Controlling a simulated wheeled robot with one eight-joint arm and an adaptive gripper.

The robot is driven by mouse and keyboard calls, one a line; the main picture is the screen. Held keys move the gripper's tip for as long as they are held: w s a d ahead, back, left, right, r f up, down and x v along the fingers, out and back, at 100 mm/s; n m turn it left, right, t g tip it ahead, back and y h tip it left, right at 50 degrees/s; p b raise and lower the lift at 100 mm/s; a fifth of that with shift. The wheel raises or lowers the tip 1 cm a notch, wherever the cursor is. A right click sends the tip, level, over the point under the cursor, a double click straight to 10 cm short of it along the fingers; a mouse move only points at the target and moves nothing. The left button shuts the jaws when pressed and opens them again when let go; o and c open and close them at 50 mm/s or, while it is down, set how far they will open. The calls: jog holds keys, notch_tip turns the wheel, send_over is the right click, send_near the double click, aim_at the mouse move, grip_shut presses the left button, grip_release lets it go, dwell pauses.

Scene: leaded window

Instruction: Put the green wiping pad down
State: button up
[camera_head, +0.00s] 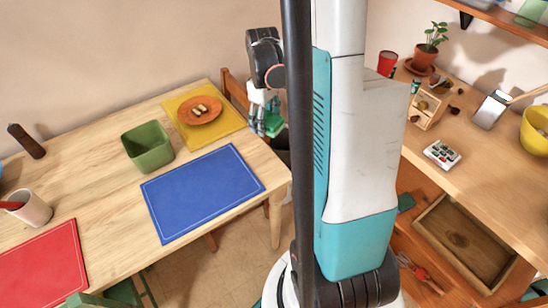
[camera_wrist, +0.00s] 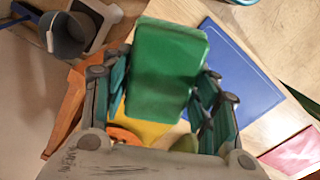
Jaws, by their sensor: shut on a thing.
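The green wiping pad (camera_wrist: 166,72) is a thick green block held between the fingers of my gripper (camera_wrist: 160,100) in the wrist view. In the head view my gripper (camera_head: 264,112) hangs beside the right end of the wooden table, near the yellow mat, with the pad (camera_head: 273,124) showing as a small green patch at its fingers. My arm column hides part of that area. The gripper is shut on the pad, and the pad looks clear of the tabletop, though its height is hard to tell.
The table (camera_head: 100,190) holds a yellow mat (camera_head: 228,128) with an orange plate (camera_head: 199,110), a green bin (camera_head: 148,147), a blue mat (camera_head: 202,193), a red mat (camera_head: 45,270) and a cup (camera_head: 32,208). A chair (camera_head: 235,92) stands behind. A cluttered workbench (camera_head: 480,190) is at right.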

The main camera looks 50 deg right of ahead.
aim_at(266, 165)
notch_tip(266, 165, down, 19)
jog(key=b, duration=0.6)
jog(key=shift+a+f+b, duration=0.1)
jog(key=shift+f+b, duration=0.1)
jog(key=shift+b, duration=0.2)
jog(key=shift+f, duration=0.1)
jog(key=o, duration=1.1)
notch_tip(266, 165, up, 12)
jog(key=p, duration=0.5)
